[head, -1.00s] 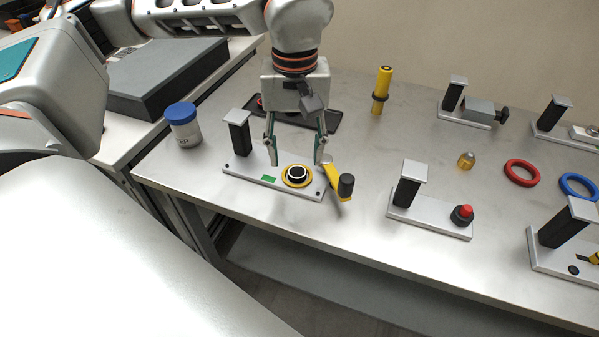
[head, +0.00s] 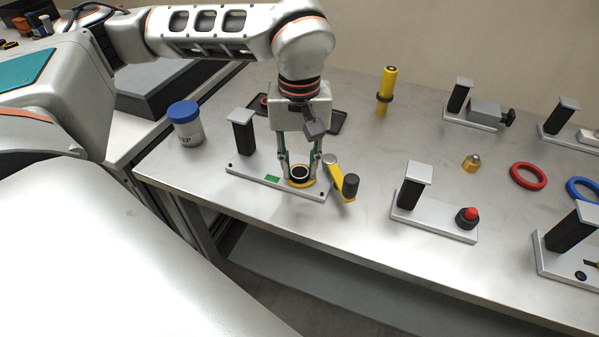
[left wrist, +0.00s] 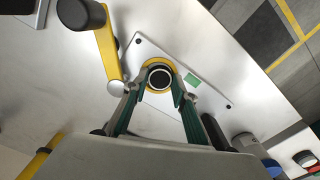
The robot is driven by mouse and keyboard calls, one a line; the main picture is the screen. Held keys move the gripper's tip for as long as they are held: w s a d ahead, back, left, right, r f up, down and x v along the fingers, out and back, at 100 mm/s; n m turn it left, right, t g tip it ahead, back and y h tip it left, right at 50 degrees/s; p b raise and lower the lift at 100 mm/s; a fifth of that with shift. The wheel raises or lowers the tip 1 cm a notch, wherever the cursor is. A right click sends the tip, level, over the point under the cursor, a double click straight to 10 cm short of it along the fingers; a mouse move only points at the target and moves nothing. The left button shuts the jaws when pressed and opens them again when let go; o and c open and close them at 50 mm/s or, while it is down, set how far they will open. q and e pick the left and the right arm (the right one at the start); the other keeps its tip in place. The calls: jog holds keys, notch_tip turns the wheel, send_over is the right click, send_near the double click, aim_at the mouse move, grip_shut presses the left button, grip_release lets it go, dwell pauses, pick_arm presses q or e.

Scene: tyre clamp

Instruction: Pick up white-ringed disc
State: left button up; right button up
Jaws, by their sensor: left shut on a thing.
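The white-ringed disc (head: 299,173) is black with a white ring and sits in a yellow round seat (head: 302,184) on a pale base plate (head: 250,174). It also shows in the left wrist view (left wrist: 160,78), between the fingertips. My left gripper (head: 300,168) points down from above and is shut on the disc, one finger on each side; it also shows in the left wrist view (left wrist: 161,84). The disc is still at the level of the seat. My right gripper is not in view.
A yellow lever with a black knob (head: 350,186) stands close right of the seat. A black post with a pale top (head: 241,130) rises at the plate's left end. A blue-lidded jar (head: 185,123) stands further left. A red-button fixture (head: 466,217) is to the right.

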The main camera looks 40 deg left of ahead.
pick_arm(q)
jog(key=shift+s+f, duration=0.1)
jog(key=shift+f, duration=0.15)
